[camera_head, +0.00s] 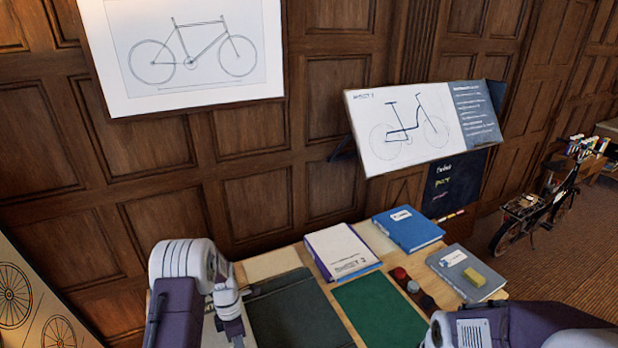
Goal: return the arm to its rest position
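My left arm (188,262) rises from the bottom edge, left of middle, with its white and purple links folded in front of the table's left side. Its fingers do not show. My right arm (500,326) lies low across the bottom right corner, and its gripper is outside the picture. Neither arm shows anything held.
The table (268,264) carries a dark mat (300,318), a green mat (380,312), a white binder (340,250), a blue binder (408,229), a grey binder (462,268) with a yellow block (474,277), and small round pieces (401,275). A tilted drawing board (420,125) stands behind.

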